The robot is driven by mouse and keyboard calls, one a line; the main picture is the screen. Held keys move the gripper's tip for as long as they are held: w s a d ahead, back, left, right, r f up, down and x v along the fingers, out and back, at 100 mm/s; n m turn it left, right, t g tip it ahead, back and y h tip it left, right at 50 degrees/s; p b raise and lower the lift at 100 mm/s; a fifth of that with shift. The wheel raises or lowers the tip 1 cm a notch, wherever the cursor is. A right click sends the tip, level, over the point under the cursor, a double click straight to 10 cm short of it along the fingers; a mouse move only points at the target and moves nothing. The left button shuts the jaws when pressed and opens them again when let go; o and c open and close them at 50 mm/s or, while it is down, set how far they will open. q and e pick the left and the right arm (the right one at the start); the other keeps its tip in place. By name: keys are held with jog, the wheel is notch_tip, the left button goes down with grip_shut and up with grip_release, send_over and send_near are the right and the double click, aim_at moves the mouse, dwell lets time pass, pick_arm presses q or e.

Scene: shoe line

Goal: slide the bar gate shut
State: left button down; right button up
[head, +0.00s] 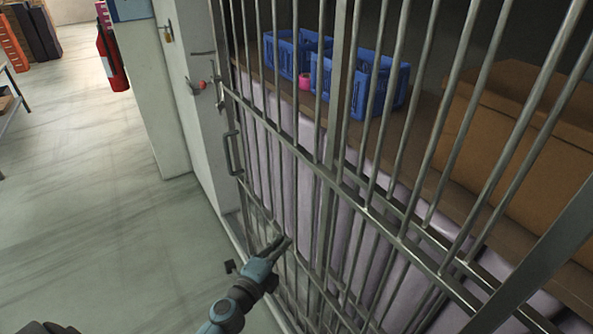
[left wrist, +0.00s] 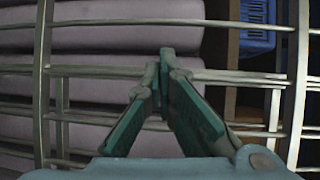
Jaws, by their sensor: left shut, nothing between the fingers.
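The bar gate (head: 328,170) is a grey metal frame of upright bars that crosses the right half of the head view. Its pull handle (head: 233,153) is on the left edge, close to the wall post (head: 201,110). I cannot tell whether a narrow gap is left there. My left gripper (head: 284,243) is shut and empty at the lower bars, right of and below the handle. In the left wrist view its closed fingertips (left wrist: 166,56) overlap the bars (left wrist: 100,71); whether they touch or reach between them is unclear. My right gripper is out of view.
A latch with a red knob (head: 202,85) is on the post, and a padlock (head: 168,34) hangs on the wall. Behind the bars are blue crates (head: 380,80), a pink roll (head: 305,81) and brown boxes (head: 520,135). The floor (head: 90,220) at left is clear.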

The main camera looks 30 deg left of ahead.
pick_arm(q)
notch_tip(320, 180, up, 5)
jog(key=d+t+b, duration=0.1)
jog(key=w+a+b, duration=0.1)
jog(key=w, duration=0.9)
jog(key=shift+w+f+y+b, duration=0.25)
jog(key=shift+w+y+b, duration=0.05)
jog(key=shift+b, duration=0.05)
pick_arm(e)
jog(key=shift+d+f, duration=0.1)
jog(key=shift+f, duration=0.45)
pick_arm(q)
jog(key=shift+a, duration=0.1)
